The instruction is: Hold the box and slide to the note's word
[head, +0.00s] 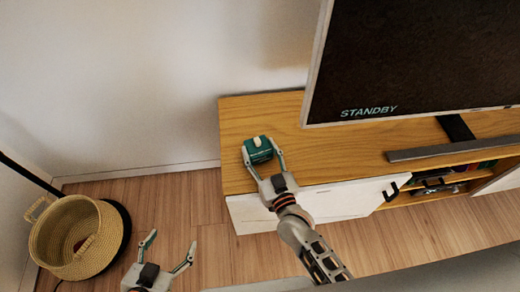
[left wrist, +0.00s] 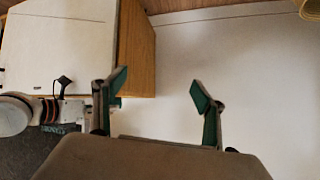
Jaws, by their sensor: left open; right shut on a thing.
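A small dark green box (head: 261,155) with a pale knob (head: 257,141) on top sits on the wooden top of the TV cabinet, near its left end. My right gripper (head: 264,160) is shut on the box, one finger on each side. The knob's setting and any lettering on the box are too small to read. My left gripper (head: 169,248) is open and empty, over the floor to the lower left; its spread fingers also show in the left wrist view (left wrist: 158,88). No paper note can be made out.
A large TV (head: 420,50) showing "STANDBY" stands on the cabinet (head: 350,150), right of the box. A woven basket (head: 62,245) stands at lower left by a dark round base (head: 124,228). Wooden floor (head: 160,205) lies clear between basket and cabinet.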

